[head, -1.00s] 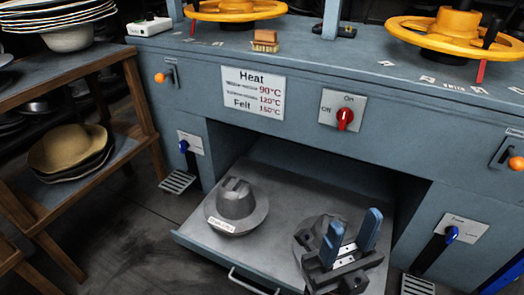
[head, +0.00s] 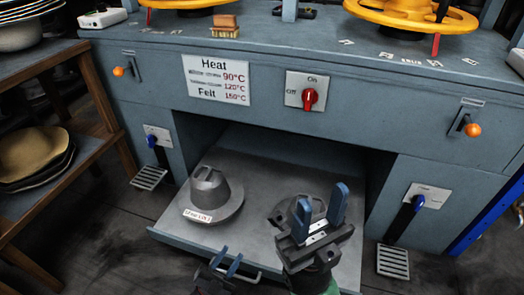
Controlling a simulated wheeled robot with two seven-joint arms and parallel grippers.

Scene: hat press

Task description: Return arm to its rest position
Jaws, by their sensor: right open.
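My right gripper (head: 321,203) is open, its two blue fingers apart with nothing between them. It is above the right part of the pulled-out drawer (head: 262,210). My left gripper (head: 226,261) shows at the bottom of the head view, by the drawer's front edge, its two blue fingers apart and apparently empty. A grey hat-shaped mould (head: 211,190) with a white label sits on the left of the drawer. A darker round piece (head: 285,211) lies partly hidden behind my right gripper.
The blue press bench has a red On/Off knob (head: 309,97), a heat sign (head: 216,80) and orange-knobbed levers (head: 472,130). Pedals (head: 393,261) stand at the floor on both sides. A wooden shelf with hats (head: 35,155) is at the left. Yellow wheels (head: 410,14) are on top.

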